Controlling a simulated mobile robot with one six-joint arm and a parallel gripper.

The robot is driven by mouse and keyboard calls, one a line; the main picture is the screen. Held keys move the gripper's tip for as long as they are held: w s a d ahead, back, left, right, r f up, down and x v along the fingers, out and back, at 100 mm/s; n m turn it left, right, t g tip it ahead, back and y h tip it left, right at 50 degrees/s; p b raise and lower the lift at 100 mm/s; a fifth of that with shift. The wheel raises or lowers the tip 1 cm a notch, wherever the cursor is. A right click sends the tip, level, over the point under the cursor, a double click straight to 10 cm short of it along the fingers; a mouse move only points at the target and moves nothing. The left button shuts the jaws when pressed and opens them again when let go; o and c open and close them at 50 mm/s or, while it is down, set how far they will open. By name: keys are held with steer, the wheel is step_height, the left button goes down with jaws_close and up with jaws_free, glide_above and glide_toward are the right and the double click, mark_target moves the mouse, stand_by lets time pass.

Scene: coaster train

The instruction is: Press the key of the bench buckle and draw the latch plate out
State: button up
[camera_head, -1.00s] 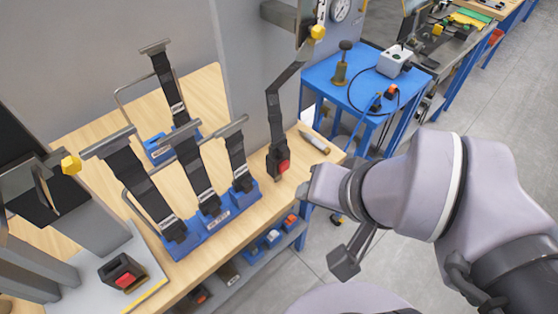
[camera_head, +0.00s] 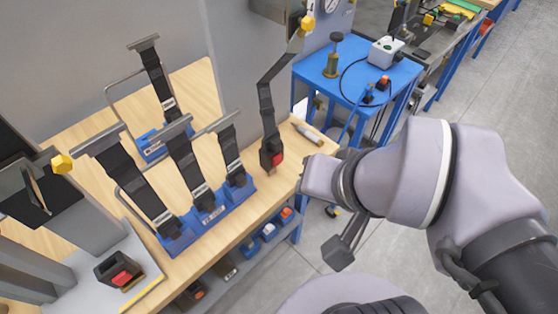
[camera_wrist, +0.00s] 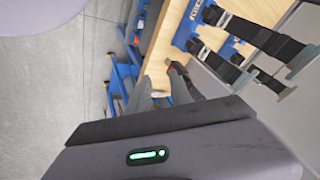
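A black buckle with a red key (camera_head: 271,155) stands near the right end of the wooden bench. A dark strap (camera_head: 266,100) runs up from it to a bracket with a yellow knob; its latch plate is hidden at the buckle's mouth. My gripper is to the right of this buckle, apart from it, at the bench's right edge; in the head view its fingers are hidden. In the wrist view my gripper (camera_wrist: 160,75) shows two grey fingers apart, with nothing seen between them. The dark buckle with a bit of red (camera_wrist: 174,66) lies beyond the fingertips.
A blue rack (camera_head: 205,215) holds several straps with metal plates. Another red-key buckle (camera_head: 118,270) sits on a grey plate at left. A pale, pen-like tool (camera_head: 308,133) lies near the bench's right end. A blue cart (camera_head: 350,85) stands behind; grey floor is free at right.

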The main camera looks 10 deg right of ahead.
jaws_close()
stand_by(1.4)
